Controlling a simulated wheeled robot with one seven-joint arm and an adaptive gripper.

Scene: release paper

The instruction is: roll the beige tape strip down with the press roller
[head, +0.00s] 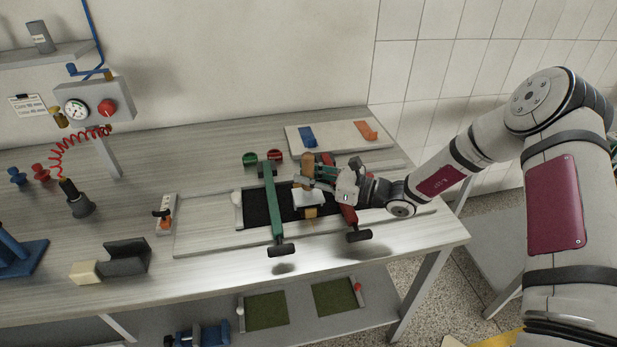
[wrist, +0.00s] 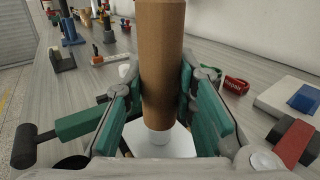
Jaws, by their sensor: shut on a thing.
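My gripper (head: 318,178) is shut on a brown cylindrical handle (wrist: 162,60), which looks like the press roller's; its fingers (wrist: 160,95) close on both sides of it. The handle stands upright in the wrist view, and its top shows in the head view (head: 308,161). A pale plate-like part (wrist: 160,145) is below the handle; the rolling part cannot be made out. A small tan patch (head: 310,213), perhaps the beige tape strip, shows at the near edge of the dark mat (head: 257,208), between the green and red bars. Whether the roller touches it cannot be told.
The green bar (head: 271,205) and red bar (head: 349,214) lie across the mat, close on either side of my gripper. A pale board (head: 340,137) with blue and orange pieces lies behind. The left table holds a gauge box (head: 92,104), a dark block (head: 125,258) and fittings.

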